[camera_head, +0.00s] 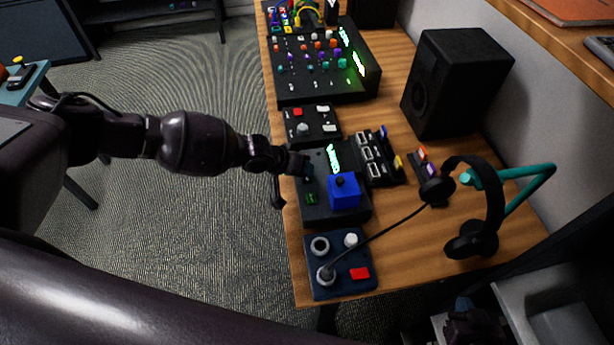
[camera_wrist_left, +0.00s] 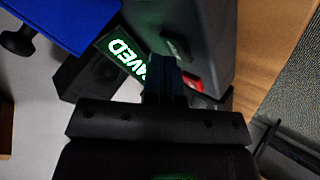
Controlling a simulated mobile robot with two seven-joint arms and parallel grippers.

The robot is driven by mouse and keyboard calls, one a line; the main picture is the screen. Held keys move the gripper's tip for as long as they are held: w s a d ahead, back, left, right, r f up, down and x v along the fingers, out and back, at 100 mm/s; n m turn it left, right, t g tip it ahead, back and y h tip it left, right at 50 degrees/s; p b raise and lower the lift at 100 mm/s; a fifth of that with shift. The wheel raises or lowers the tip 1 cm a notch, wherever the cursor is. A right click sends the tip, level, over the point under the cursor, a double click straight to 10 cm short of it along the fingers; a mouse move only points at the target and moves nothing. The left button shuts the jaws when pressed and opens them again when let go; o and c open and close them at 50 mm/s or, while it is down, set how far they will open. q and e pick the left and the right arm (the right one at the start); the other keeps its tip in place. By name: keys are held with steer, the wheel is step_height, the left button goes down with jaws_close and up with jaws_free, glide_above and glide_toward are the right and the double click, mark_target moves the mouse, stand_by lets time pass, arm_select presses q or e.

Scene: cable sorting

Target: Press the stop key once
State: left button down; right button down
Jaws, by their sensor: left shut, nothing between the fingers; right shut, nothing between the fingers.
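The dark recorder box (camera_head: 325,213) lies on the wooden desk with a lit green display (camera_head: 334,158) and a blue block (camera_head: 344,190) on it. In the left wrist view the display (camera_wrist_left: 122,58) ends in "AVED"; its start is hidden. A small key (camera_wrist_left: 177,47) shows on the box beside my fingers. I cannot make out which key is the stop key; one may be hidden under my fingertips. My left gripper (camera_head: 306,169) is shut and empty, its tips at the box's left part; contact is unclear. My right gripper (camera_head: 465,305) is shut, low at right, away from the box.
A small box with a red button (camera_head: 298,112) stands behind the recorder and a navy box with knobs (camera_head: 323,248) in front. A mixer (camera_head: 315,85), speaker (camera_head: 455,82) and headphones (camera_head: 492,212) stand around. A cable crosses the navy box. Open floor lies left of the desk.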

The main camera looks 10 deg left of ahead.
arm_select(q)
steer(key=shift+f, duration=0.1)
arm_select(e)
steer(key=shift+w, duration=0.4)
steer(key=shift+r, duration=0.15)
arm_select(q)
steer(key=shift+s+r+p, duration=0.1)
steer(key=shift+r+p, duration=0.25)
steer(key=shift+r, duration=0.45)
arm_select(e)
steer(key=shift+s+r, duration=0.3)
steer(key=shift+s, duration=0.1)
steer(key=shift+w, duration=0.1)
